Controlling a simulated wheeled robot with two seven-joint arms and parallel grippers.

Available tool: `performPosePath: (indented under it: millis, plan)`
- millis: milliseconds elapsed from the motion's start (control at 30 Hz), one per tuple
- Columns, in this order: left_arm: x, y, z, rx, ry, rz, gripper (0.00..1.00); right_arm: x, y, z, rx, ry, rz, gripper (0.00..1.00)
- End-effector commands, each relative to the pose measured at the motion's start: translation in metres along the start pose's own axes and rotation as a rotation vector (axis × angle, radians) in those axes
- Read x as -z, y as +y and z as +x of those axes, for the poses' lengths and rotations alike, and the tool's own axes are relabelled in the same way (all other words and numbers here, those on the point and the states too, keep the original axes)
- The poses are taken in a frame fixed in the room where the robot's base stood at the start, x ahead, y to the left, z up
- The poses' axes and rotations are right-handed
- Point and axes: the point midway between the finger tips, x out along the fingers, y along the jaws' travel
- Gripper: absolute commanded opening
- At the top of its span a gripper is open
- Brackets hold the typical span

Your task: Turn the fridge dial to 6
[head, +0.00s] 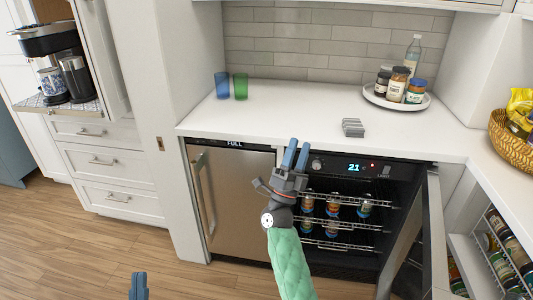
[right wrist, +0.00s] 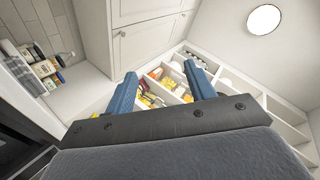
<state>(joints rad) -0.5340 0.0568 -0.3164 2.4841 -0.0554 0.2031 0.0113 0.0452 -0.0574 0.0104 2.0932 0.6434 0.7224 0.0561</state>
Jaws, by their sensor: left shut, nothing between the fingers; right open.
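The fridge (head: 382,190) stands under the counter, its glass door (head: 410,240) swung open to the right. Its dark top panel carries a round grey dial (head: 317,164), a blue display reading 21 and a small red light. The dial's marks are too small to read. My right gripper (head: 295,156), on the green-sleeved arm, is open and empty, pointing up just left of the dial and apart from it. Its fingers also show in the right wrist view (right wrist: 160,88), with nothing between them. My left gripper (head: 138,286) is shut and empty, low at the bottom edge.
Several cans stand on the fridge's wire shelves (head: 350,230). A stainless appliance (head: 232,200) labelled FULL is left of the fridge. The counter above holds blue and green cups (head: 240,86), a grey object (head: 352,128) and a round tray (head: 372,99) with bottles and jars.

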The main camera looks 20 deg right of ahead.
Motion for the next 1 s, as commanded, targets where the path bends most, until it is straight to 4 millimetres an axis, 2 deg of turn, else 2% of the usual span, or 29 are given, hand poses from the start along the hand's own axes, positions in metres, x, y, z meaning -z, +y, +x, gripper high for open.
performPosePath:
  millis: [33,167,300,500,733,900,1000]
  plan:
    - [0.001,-0.004,0.007,0.01,-0.089,0.004,0.0,-0.005,0.021,0.019,-0.069,-0.013,0.024,0.55]
    - [-0.03,-0.015,0.0,0.033,-0.321,0.009,0.0,-0.017,0.086,0.026,-0.244,-0.039,0.112,0.55]
    - [-0.062,-0.025,-0.019,0.054,-0.568,0.01,0.0,-0.026,0.149,0.021,-0.417,-0.053,0.221,0.55]
    - [-0.101,-0.035,-0.062,0.079,-0.911,0.002,0.0,-0.038,0.223,-0.002,-0.634,-0.052,0.393,0.55]
    - [-0.127,-0.04,-0.124,0.097,-1.279,-0.015,0.0,-0.05,0.281,-0.037,-0.827,-0.027,0.597,0.55]
    - [-0.134,-0.041,-0.175,0.105,-1.551,-0.032,0.0,-0.059,0.311,-0.065,-0.94,0.001,0.757,0.55]
    - [-0.132,-0.04,-0.205,0.105,-1.705,-0.044,0.0,-0.066,0.323,-0.079,-0.99,0.016,0.847,0.55]
